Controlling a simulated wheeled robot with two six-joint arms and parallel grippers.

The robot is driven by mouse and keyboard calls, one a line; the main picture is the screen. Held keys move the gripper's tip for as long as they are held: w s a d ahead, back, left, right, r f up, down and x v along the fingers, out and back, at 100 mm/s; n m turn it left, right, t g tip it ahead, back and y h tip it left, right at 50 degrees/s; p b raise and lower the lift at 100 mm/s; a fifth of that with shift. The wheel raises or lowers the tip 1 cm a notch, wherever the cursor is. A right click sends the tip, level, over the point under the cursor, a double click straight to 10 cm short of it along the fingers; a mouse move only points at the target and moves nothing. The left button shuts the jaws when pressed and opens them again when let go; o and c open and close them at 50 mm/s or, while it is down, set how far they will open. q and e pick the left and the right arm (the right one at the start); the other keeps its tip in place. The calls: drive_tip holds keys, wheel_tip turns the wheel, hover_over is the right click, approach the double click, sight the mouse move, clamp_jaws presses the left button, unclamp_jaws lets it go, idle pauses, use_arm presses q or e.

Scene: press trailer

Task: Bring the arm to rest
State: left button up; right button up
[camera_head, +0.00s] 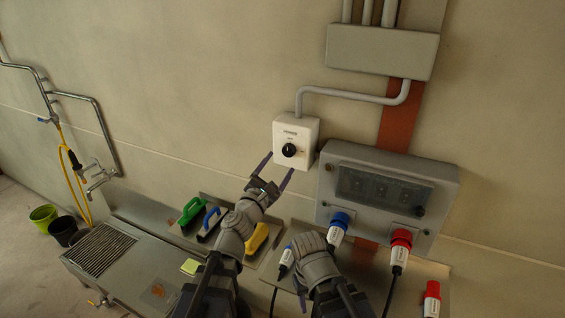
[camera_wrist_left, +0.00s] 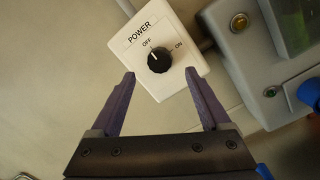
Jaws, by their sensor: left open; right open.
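My left gripper (camera_head: 279,166) is open and empty just below a white POWER switch box (camera_head: 304,132) on the wall. The box has a black rotary knob (camera_head: 289,150). In the left wrist view the knob (camera_wrist_left: 158,59) stands beyond and between the open fingers (camera_wrist_left: 160,95), apart from them. Its white mark appears to point toward OFF.
A grey panel (camera_head: 388,165) with a blue plug (camera_head: 339,222) and a red plug (camera_head: 401,238) is right of the switch. Another red plug (camera_head: 432,295) stands lower right. Green (camera_head: 192,210) and yellow (camera_head: 258,237) handled tools lie on the bench.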

use_arm(q)
drive_tip(key=shift+v, duration=1.25)
